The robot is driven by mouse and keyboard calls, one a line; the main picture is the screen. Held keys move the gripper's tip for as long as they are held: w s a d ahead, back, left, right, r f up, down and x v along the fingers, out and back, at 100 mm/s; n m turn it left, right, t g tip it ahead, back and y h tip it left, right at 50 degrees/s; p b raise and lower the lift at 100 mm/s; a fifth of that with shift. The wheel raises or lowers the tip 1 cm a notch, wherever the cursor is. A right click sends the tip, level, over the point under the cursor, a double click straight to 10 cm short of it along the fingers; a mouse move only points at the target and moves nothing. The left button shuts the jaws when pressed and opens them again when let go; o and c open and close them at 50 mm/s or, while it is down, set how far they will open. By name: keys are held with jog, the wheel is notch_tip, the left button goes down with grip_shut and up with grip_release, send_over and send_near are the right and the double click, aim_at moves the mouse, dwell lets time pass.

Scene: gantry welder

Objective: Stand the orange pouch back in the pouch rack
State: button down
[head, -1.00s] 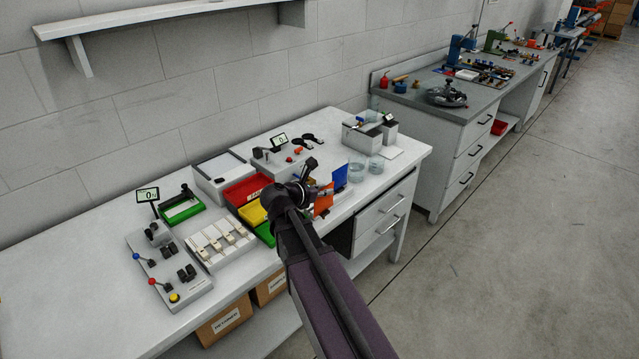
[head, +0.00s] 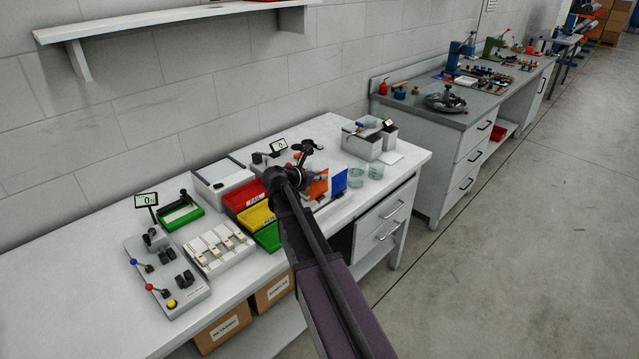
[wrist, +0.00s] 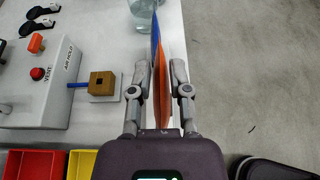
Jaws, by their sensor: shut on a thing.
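The orange pouch (wrist: 161,88) is seen edge-on in the wrist view, upright between the two fingers of my gripper (wrist: 160,75), which is shut on it. In the head view the orange pouch (head: 318,185) shows just right of my wrist, over the bench. The blue pouch (head: 339,183) stands upright to its right; in the wrist view the blue pouch (wrist: 155,35) is beyond the orange one, almost in line with it. The pouch rack is mostly hidden by the pouches and my arm. I cannot tell whether the orange pouch touches it.
Glass beakers (head: 356,177) stand right of the blue pouch. A grey control box (wrist: 45,85) with a red button and a brown block (wrist: 103,83) lies left of my gripper. Red (wrist: 34,163) and yellow bins are near. The bench edge and floor are to the right.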

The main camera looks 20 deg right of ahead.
aim_at(319, 185)
jog(key=shift+w+d, duration=0.15)
jog(key=shift+w, duration=0.35)
jog(key=shift+w+d+f+b, duration=0.1)
jog(key=shift+w+f+b, duration=0.1)
jog(key=shift+f+b, duration=1.6)
jog(key=shift+b, duration=0.05)
jog(key=shift+f+b, duration=0.6)
jog(key=shift+f, duration=0.05)
jog(key=c, duration=0.6)
grip_release()
jog(key=shift+r, duration=0.2)
